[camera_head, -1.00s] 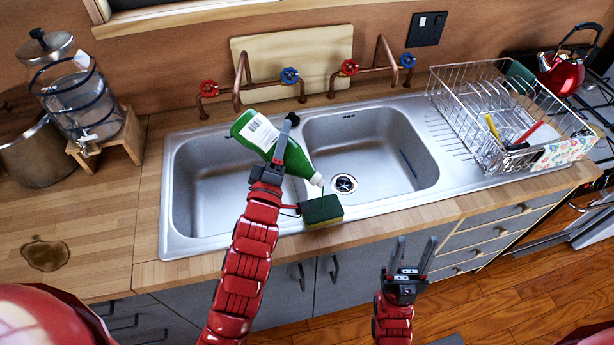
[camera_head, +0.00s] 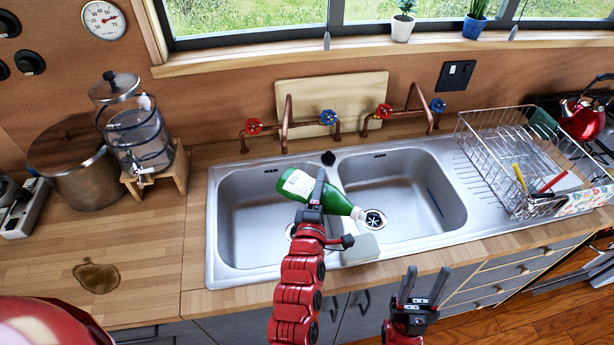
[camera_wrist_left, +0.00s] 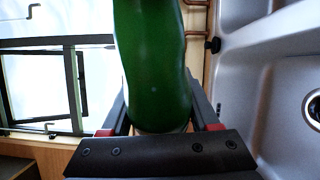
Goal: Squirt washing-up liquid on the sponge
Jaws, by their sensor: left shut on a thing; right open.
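A green bottle of washing-up liquid (camera_head: 334,196) with a white label and white nozzle is tilted, its nozzle pointing down and right. My left gripper (camera_head: 315,195) is shut on it, over the sink. The bottle also fills the middle of the left wrist view (camera_wrist_left: 155,65). The sponge (camera_head: 360,249) is at the sink's front rim, just below the nozzle in the picture, and looks pale grey-green. A gap shows between nozzle and sponge; no liquid stream is clear. My right gripper (camera_head: 420,287) is open and empty in front of the counter.
The double sink (camera_head: 214,240) lies under the bottle. A wire dish rack (camera_head: 500,160) stands to the right. A water dispenser (camera_head: 135,135) and a pot (camera_head: 75,180) stand at the left. Copper taps (camera_head: 287,125) rise behind. The left worktop is mostly clear.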

